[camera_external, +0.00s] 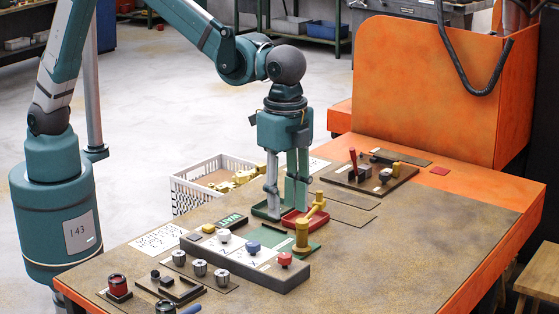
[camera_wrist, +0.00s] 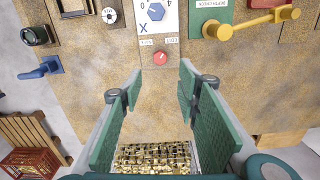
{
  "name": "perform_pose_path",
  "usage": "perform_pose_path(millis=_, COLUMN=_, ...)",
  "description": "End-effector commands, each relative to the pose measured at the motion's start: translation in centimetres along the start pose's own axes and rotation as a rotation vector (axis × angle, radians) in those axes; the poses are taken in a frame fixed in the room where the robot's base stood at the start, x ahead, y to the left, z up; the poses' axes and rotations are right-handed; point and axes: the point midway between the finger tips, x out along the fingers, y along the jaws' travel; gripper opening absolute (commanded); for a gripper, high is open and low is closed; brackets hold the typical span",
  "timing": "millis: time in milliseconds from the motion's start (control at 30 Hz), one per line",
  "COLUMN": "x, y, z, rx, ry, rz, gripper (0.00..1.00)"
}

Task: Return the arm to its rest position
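In the wrist view the two green fingers (camera_wrist: 160,90) stand wide apart. No object touches their tips there.
A control panel (camera_external: 245,262) with knobs, including a red knob (camera_external: 285,259), lies in front. A white crate (camera_external: 190,190) with brass pieces stands behind the table. An orange cabinet (camera_external: 425,85) rises at the back right. The table's right side (camera_external: 410,240) is clear.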

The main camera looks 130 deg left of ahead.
Motion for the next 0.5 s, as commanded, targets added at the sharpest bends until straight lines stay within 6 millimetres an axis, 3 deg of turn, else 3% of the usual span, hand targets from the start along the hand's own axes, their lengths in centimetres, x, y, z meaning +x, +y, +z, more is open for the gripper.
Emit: perform_pose_path(millis=500, x=-0.73, y=0.25, z=0.66, rx=-0.002, ry=0.010, rz=-0.002, gripper=0.33)
